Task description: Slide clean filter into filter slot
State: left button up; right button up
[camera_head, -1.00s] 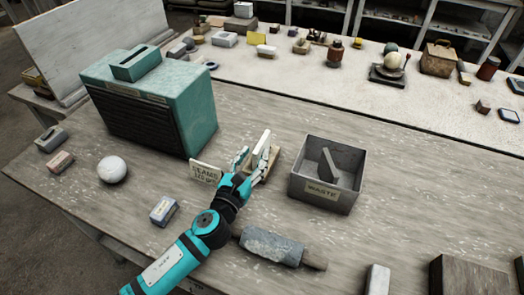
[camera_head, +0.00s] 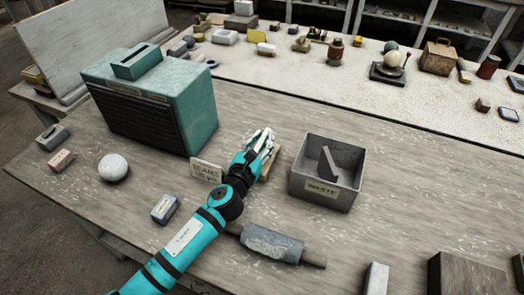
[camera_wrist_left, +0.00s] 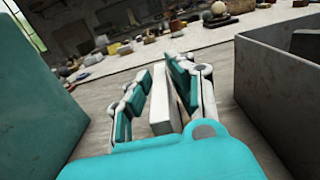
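The clean filter is a pale upright slab (camera_wrist_left: 160,100), seen between my fingers in the left wrist view. In the head view my left gripper (camera_head: 262,143) mostly hides it. My left gripper also shows in the left wrist view (camera_wrist_left: 158,92), its fingers apart on either side of the slab. A gap shows on the slab's left; the right finger is very close, and I cannot tell if it touches. The filter slot is in the raised piece (camera_head: 136,64) on top of the teal unit (camera_head: 185,100), left of my gripper. My right gripper is not in view.
A small lettered sign (camera_head: 207,170) stands just left of my gripper. The grey waste bin (camera_head: 308,186), with a dark slab (camera_head: 328,163) in it, stands close on the right. A white ball (camera_head: 113,168) and a grey roller (camera_head: 270,243) lie on the table.

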pick_arm(q)
grip_shut()
jog(key=shift+r, duration=0.15)
